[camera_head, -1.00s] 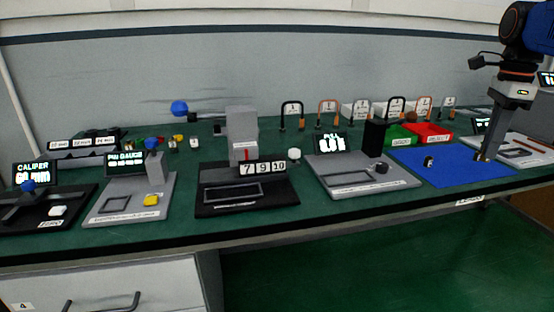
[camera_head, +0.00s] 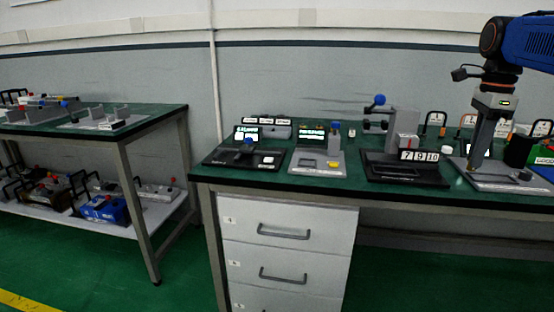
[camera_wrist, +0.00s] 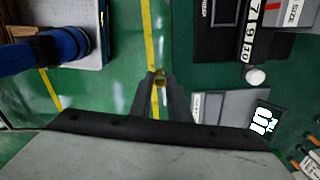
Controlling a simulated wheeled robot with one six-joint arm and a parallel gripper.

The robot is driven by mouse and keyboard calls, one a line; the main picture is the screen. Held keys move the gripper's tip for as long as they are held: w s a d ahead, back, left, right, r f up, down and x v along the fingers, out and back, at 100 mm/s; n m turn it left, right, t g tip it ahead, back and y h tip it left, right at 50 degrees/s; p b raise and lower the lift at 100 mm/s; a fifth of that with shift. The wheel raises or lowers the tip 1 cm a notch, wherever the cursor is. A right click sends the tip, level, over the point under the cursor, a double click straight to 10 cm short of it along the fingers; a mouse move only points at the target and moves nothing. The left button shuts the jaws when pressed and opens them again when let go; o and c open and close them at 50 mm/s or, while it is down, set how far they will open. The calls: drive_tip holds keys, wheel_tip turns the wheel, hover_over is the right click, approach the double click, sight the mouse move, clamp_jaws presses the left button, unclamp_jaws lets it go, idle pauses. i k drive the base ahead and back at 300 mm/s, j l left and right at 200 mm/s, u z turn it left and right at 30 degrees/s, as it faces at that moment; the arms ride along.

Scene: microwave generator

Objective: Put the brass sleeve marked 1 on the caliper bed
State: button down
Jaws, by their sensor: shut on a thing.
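My gripper (camera_head: 471,170) is at the right of the head view, pointing down in front of the pull gauge station. In the wrist view my gripper (camera_wrist: 158,82) is shut on a small brass-coloured piece (camera_wrist: 158,76), the brass sleeve by its look; no mark on it can be read. The caliper station (camera_head: 228,156) is a black base at the left end of the bench, with a lit display (camera_head: 246,132), a blue knob (camera_head: 249,141) and a white button (camera_head: 267,160). It is well to the left of my gripper. The caliper bed shows no part that I can make out.
The pin gauge station (camera_head: 305,167) with a yellow button, and a black station (camera_head: 385,172) with counter digits 7 9 10, stand between the caliper and my gripper. A second table (camera_head: 150,112) is at the left. Open green floor (camera_head: 235,230) lies between the tables.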

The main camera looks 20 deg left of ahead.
sight(227, 157)
drive_tip(key=u, duration=1.5)
drive_tip(key=i+l+u, duration=0.1)
drive_tip(key=i+l, duration=0.35)
drive_tip(key=l, duration=0.25)
drive_tip(key=i+l+u, duration=0.25)
drive_tip(key=i+l, duration=0.2)
drive_tip(key=l, duration=0.25)
